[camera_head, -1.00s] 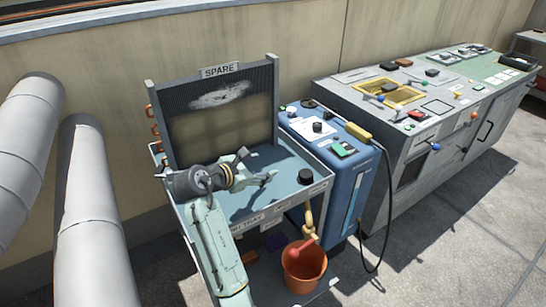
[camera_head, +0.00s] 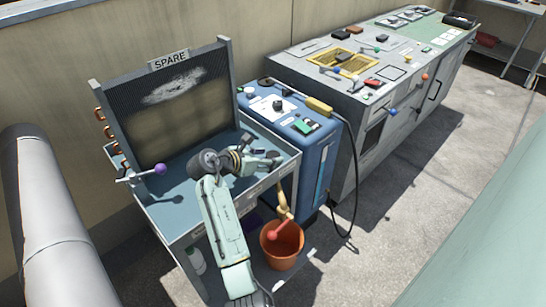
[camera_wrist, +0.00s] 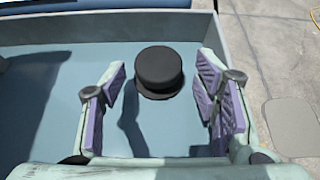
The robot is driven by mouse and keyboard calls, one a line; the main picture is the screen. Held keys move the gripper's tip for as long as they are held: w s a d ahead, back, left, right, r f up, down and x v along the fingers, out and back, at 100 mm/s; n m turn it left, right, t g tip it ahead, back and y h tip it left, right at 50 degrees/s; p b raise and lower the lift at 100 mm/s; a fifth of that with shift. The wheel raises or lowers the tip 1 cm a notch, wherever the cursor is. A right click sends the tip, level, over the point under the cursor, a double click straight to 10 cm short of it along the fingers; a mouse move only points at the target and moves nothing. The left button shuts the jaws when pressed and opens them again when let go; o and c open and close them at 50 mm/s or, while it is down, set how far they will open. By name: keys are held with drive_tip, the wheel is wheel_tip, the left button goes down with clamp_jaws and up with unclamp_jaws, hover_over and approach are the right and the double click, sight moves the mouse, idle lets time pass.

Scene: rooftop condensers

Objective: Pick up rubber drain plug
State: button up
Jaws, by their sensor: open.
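The rubber drain plug (camera_wrist: 159,72) is a black round plug with a wider lower rim. It stands on the blue tray floor (camera_wrist: 60,105) in the wrist view, near the tray wall. My gripper (camera_wrist: 162,88) is open, with one purple-padded finger to the left and one to the right of the plug. There are gaps on both sides, and the plug sits toward the far end of the fingers, not held. In the head view, my gripper (camera_head: 264,160) is over the right end of the cart's tray, and I cannot make out the plug there.
A SPARE coil panel (camera_head: 175,105) stands at the tray's back. A purple-knobbed lever (camera_head: 142,173) is at the tray's left. A blue machine (camera_head: 300,130) adjoins the cart's right side. An orange bucket (camera_head: 281,247) sits below.

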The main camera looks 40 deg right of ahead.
drive_tip(key=shift+x, duration=0.9)
drive_tip(key=c, duration=1)
